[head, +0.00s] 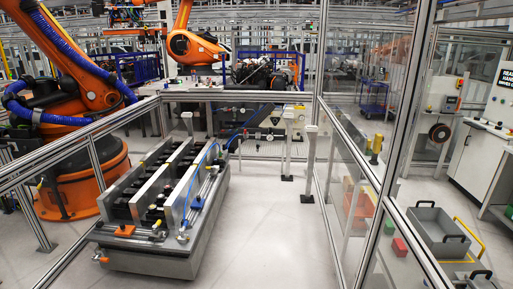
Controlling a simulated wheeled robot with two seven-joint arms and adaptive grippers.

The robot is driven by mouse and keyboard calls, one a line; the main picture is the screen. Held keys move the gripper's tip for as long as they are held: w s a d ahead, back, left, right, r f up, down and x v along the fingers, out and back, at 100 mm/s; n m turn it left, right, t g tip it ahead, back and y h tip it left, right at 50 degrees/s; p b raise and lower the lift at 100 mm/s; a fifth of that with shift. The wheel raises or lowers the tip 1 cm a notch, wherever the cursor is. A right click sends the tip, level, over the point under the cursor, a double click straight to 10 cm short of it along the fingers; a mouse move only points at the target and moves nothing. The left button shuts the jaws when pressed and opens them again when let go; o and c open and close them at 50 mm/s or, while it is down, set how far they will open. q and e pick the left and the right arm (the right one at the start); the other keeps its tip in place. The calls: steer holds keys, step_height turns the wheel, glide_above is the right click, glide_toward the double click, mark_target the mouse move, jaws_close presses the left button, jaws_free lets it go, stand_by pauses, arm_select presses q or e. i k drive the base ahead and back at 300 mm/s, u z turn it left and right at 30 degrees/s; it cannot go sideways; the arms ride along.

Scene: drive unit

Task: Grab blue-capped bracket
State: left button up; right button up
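Neither of my grippers shows in the head view. I cannot pick out a blue-capped bracket with certainty. A low grey fixture (150,262) stands on the floor left of centre, with long metal bars and black blocks on top. Small blue parts (183,238) sit at its near right corner, too small to tell what they are. A thin blue hose (208,158) runs along its right side. An orange piece (125,231) lies on its near edge.
Metal-framed clear panels (350,150) stand right of the fixture. A large orange robot arm (75,60) stands at left. A grey bin (437,235) with black handles sits at the lower right, near a white cabinet (478,160). The floor (265,230) right of the fixture is clear.

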mark_target(216, 161)
steer(key=i, duration=1.85)
